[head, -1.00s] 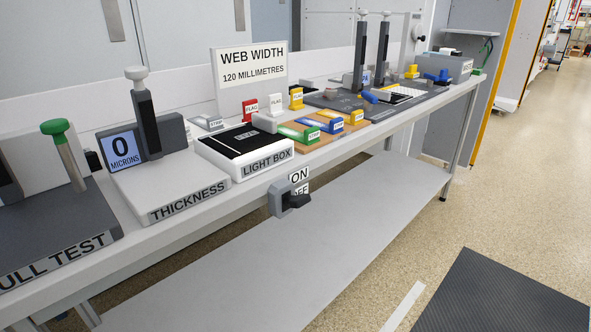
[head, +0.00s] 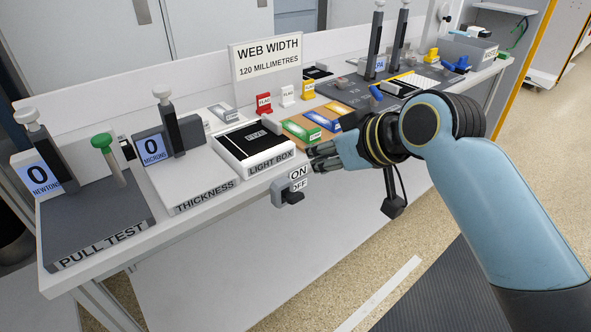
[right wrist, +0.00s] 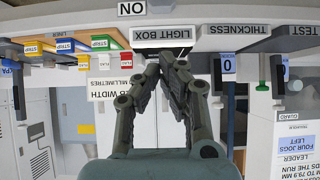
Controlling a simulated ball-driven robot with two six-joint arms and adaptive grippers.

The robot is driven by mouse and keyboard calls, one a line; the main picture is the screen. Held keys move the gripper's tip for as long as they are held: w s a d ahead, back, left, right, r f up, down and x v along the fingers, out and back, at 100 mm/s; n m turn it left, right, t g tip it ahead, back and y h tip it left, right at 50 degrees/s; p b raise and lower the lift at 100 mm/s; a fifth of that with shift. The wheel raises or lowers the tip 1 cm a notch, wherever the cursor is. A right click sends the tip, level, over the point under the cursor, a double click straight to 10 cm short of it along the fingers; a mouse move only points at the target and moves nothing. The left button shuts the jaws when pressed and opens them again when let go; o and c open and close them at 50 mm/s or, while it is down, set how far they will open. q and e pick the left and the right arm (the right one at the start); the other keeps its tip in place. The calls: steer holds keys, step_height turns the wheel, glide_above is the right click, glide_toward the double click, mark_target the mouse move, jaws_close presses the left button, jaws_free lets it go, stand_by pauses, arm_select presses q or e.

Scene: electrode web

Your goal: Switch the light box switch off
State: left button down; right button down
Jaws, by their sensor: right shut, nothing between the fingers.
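The light box (head: 254,150) is a white box with a black top and a LIGHT BOX label, on the bench. Its switch (head: 281,190) is a grey block on the bench's front edge with a dark lever (head: 294,198), beside an ON/OFF label (head: 299,178). The lever sits low, near the OFF word; its exact setting is hard to tell. My right gripper (head: 313,159) is shut and empty, above and right of the switch, apart from it. In the right wrist view the shut fingers (right wrist: 165,62) appear below the upside-down LIGHT BOX label (right wrist: 162,33). My left gripper is not in view.
The thickness gauge (head: 190,180) and pull test stand (head: 95,220) are left of the light box. The air in front of the switch is clear.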

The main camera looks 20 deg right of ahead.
steer(key=shift+f, duration=0.1)
steer(key=b, duration=0.1)
glide_above(296, 194)
steer(key=w, duration=0.1)
steer(key=f, duration=0.6)
steer(key=shift+w+a+f, duration=0.2)
steer(key=shift+a, duration=0.05)
steer(key=shift+s+d+f, duration=0.15)
steer(key=shift+s+f, duration=0.2)
steer(key=shift+f, duration=0.25)
steer(key=shift+s+d+f, duration=0.1)
steer(key=shift+s+f, duration=0.2)
steer(key=shift+f, duration=0.25)
steer(key=shift+s+d+f, duration=0.1)
steer(key=shift+s+f, duration=0.15)
steer(key=shift+f, duration=0.3)
